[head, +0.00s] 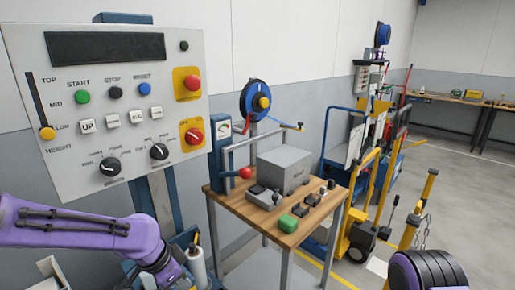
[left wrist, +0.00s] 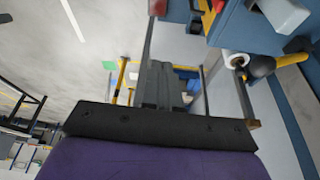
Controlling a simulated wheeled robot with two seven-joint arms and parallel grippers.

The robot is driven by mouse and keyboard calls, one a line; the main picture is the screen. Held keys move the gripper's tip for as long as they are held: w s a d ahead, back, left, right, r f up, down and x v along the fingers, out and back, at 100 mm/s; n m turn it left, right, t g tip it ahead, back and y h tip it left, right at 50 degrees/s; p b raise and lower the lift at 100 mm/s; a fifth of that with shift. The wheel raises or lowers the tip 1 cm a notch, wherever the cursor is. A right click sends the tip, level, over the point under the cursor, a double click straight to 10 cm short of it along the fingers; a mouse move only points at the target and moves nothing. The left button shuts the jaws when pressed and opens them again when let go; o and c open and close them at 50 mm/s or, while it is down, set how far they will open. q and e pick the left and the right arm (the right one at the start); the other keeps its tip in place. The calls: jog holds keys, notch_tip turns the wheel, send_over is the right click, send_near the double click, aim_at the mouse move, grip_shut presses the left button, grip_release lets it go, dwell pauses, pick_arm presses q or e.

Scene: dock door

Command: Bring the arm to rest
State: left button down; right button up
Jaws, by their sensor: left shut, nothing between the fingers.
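My left arm (head: 90,228), purple with dark cables, comes in from the left below the control panel and bends down at its wrist. Its fingers are hard to make out at the bottom edge of the head view. In the left wrist view my left gripper (left wrist: 160,82) shows grey fingers together, with nothing between them. A dark and purple round part at the bottom right of the head view looks like part of my right arm; no right fingers show.
The control panel (head: 120,105) with buttons and knobs stands close above my left arm. Open floor lies at the far right.

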pick_arm(q)
notch_tip(320, 180, down, 6)
jog(key=w+a+n+t, duration=0.2)
jog(key=n+t, duration=0.4)
jog(key=n, duration=0.6)
jog(key=s+a+f+n+y, duration=0.45)
jog(key=s+f, duration=0.35)
jog(key=f, duration=0.3)
jog(key=s+a+f+g, duration=0.1)
jog(key=s+f, duration=0.2)
jog(key=s, duration=0.4)
jog(key=s+a+f+g+y, duration=0.1)
jog(key=s+f, duration=0.3)
jog(key=s, duration=0.4)
jog(key=s+a+f+g+y, duration=0.1)
jog(key=s+a+f+g, duration=0.2)
jog(key=s, duration=0.4)
jog(key=shift+s+a+f, duration=0.15)
jog(key=shift+f, duration=0.1)
